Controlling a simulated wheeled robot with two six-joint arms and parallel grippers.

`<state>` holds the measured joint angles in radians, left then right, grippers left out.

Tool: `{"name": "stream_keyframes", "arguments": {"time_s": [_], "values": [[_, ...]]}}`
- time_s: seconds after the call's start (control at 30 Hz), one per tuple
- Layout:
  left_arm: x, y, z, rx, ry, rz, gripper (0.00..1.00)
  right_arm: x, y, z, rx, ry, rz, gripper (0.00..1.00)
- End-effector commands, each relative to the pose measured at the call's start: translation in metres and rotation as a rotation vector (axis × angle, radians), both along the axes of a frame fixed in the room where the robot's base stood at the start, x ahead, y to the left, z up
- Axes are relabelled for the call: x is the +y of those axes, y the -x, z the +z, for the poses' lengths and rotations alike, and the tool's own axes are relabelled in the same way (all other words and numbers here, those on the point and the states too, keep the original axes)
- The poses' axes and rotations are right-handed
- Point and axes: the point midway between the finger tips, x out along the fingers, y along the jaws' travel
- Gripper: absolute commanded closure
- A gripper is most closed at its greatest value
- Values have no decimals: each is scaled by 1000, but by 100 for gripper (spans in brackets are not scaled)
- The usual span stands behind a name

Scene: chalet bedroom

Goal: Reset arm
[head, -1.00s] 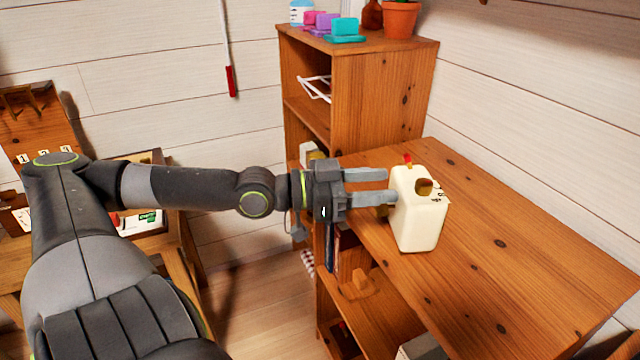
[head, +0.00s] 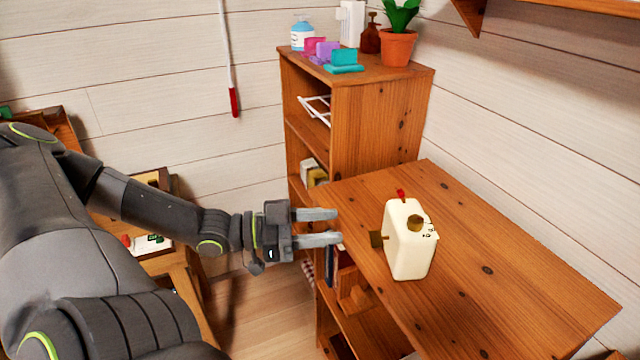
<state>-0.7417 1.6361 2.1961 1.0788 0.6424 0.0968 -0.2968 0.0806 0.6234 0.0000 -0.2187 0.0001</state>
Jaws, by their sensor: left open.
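My left gripper (head: 338,226) is open and empty. It comes in from the left and hangs near the left edge of the wooden shelf top, with its fingers pointing right. A cream box-shaped object (head: 408,250) stands upright on that wooden top (head: 500,270). It has a red tip, a brown round part on its upper face and a brown square piece on its left side. The gripper is apart from it, to its left. My right gripper is not in view.
A taller wooden shelf (head: 365,125) stands behind, carrying a potted plant (head: 397,48), a brown bottle (head: 371,35), a blue-and-white bottle (head: 303,35) and coloured blocks (head: 343,60). A wooden table (head: 165,265) is at left. The right part of the wooden top is clear.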

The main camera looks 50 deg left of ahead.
Motion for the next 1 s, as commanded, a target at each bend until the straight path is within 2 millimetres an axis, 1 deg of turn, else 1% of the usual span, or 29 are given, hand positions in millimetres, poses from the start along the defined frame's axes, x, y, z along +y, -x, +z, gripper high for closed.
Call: {"name": "stream_keyframes", "arguments": {"time_s": [0.03,0.1,0.7,0.77,0.87,0.97,1.0], "values": [[2,2,1,1,0,0,54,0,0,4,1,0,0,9],[3,4,0,2,0,0,54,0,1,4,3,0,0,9],[3,4,-1,0,0,0,54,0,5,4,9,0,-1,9],[5,4,-2,-2,-4,6,54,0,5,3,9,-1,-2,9],[21,-1,-9,-14,-30,43,54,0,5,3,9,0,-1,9],[55,-8,-29,-30,-88,129,54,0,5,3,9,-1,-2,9],[73,-10,-40,-33,-119,175,54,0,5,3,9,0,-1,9]]}}
